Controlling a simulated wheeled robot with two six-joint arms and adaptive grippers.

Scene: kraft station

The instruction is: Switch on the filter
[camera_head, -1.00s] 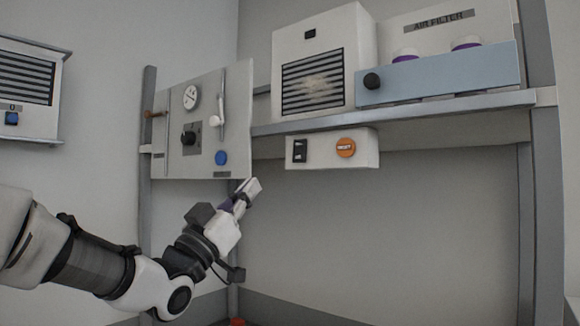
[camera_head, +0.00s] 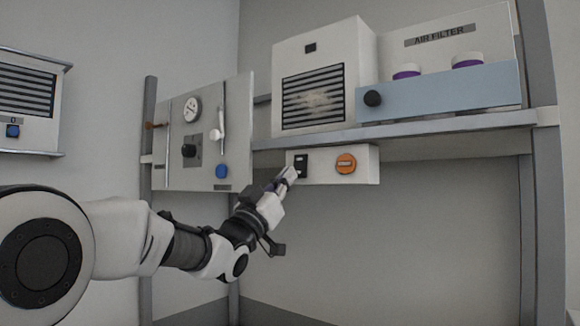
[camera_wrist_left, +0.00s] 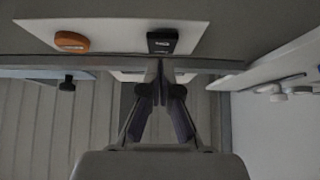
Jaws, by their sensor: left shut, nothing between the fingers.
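The air filter unit (camera_head: 299,50) is a white box with a dark grille on the shelf. Below the shelf, a white control box (camera_head: 331,174) carries a black rocker switch (camera_head: 301,161) and an orange round button (camera_head: 346,164). My left gripper (camera_head: 291,174) is shut and empty, with its fingertips at the lower left edge of the black switch in the head view; I cannot tell if they touch. The left wrist view shows the shut fingers (camera_wrist_left: 159,64) just below the black switch (camera_wrist_left: 163,41), and the orange button (camera_wrist_left: 71,41) to the left. My right gripper is not in view.
A panel (camera_head: 180,172) with a gauge, a black knob and a blue button hangs left of the control box. A blue-grey holder (camera_head: 440,90) with purple-banded jars stands on the shelf (camera_head: 420,127).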

